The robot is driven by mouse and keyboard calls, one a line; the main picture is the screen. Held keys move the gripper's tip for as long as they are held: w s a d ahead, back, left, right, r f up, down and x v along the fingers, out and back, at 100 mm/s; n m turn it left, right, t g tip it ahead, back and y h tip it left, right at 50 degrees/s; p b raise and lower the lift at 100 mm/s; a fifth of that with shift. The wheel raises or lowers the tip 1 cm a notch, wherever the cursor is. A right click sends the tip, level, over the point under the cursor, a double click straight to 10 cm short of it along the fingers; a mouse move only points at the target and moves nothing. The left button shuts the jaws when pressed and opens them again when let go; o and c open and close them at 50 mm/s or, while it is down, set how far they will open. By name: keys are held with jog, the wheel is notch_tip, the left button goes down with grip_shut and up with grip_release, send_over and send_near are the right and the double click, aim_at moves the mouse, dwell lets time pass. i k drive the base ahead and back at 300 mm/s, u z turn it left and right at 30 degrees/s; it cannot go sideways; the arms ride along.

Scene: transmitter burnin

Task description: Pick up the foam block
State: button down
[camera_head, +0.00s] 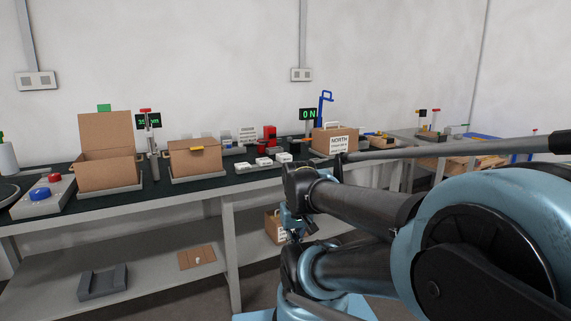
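A dark grey block with a raised edge on each side (102,283) lies on the lower shelf at the left. It looks like the foam block, but I cannot be sure of its material. My arm fills the right foreground. My gripper (294,222) appears to be the small dark part at the arm's folded end, in front of the bench. It is well to the right of the grey block and apart from it. Its fingers are too small and overlapped to read.
The long bench (225,190) has a lower shelf (150,290). A flat brown cardboard piece (197,257) lies on that shelf. An open carton (107,170), a smaller box (195,160) and a box marked NORTH (335,142) stand on top. A bench leg (231,260) stands between gripper and block.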

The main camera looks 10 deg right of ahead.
aim_at(282, 158)
jog(key=z, duration=0.4)
jog(key=i, duration=0.9)
jog(key=z, duration=0.25)
